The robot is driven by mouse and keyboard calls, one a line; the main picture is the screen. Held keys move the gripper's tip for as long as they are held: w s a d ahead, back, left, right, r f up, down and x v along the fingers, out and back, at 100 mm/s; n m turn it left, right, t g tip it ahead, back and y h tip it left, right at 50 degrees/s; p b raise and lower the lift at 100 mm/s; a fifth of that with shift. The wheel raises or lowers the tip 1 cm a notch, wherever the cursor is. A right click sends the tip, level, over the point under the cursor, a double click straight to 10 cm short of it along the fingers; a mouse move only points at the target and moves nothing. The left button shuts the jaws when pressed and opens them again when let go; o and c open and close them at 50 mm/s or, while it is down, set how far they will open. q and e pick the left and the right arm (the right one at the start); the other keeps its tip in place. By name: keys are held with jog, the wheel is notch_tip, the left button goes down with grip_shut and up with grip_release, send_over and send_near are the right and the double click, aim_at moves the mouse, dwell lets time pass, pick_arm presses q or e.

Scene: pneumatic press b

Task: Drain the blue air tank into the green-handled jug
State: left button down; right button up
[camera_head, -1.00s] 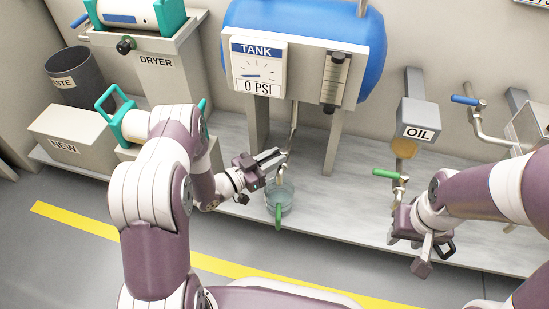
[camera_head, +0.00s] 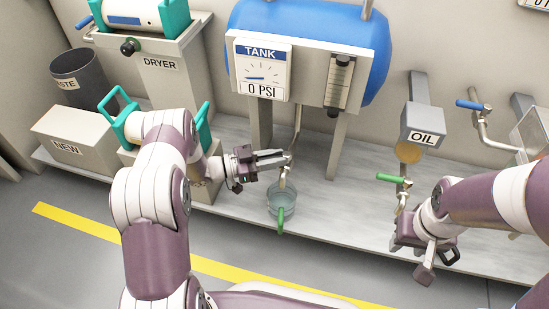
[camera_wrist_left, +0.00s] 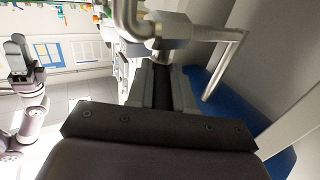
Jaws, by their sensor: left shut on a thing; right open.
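The blue tank (camera_head: 366,42) stands at the back on a frame, with a dial reading 0 PSI (camera_head: 262,89). A thin drain pipe (camera_head: 297,124) runs down from it to a drain valve (camera_head: 286,172). The clear jug (camera_head: 290,199) stands upright on the shelf below the outlet, its green handle (camera_head: 281,219) facing me. I cannot tell how much liquid it holds. My left gripper (camera_head: 282,159) is shut on the drain valve's lever, which its fingers mostly hide; metal pipework (camera_wrist_left: 168,32) shows at the fingertips (camera_wrist_left: 162,72) in the left wrist view. My right gripper (camera_head: 427,258) is open and empty at the right.
A green-handled tap (camera_head: 391,177) stands under the OIL unit (camera_head: 422,124), near my right gripper. A blue-handled valve (camera_head: 470,104) is further right. The dryer (camera_head: 160,66), waste bin (camera_head: 77,72) and NEW box (camera_head: 72,137) stand left. The grey shelf (camera_head: 335,215) is clear right of the jug.

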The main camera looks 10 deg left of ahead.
pick_arm(q)
jog(key=c, duration=1)
grip_release()
jog(key=shift+s+a+r, duration=0.1)
jog(key=shift+a, duration=0.15)
jog(key=p+v, duration=0.5)
jog(key=v, duration=0.7)
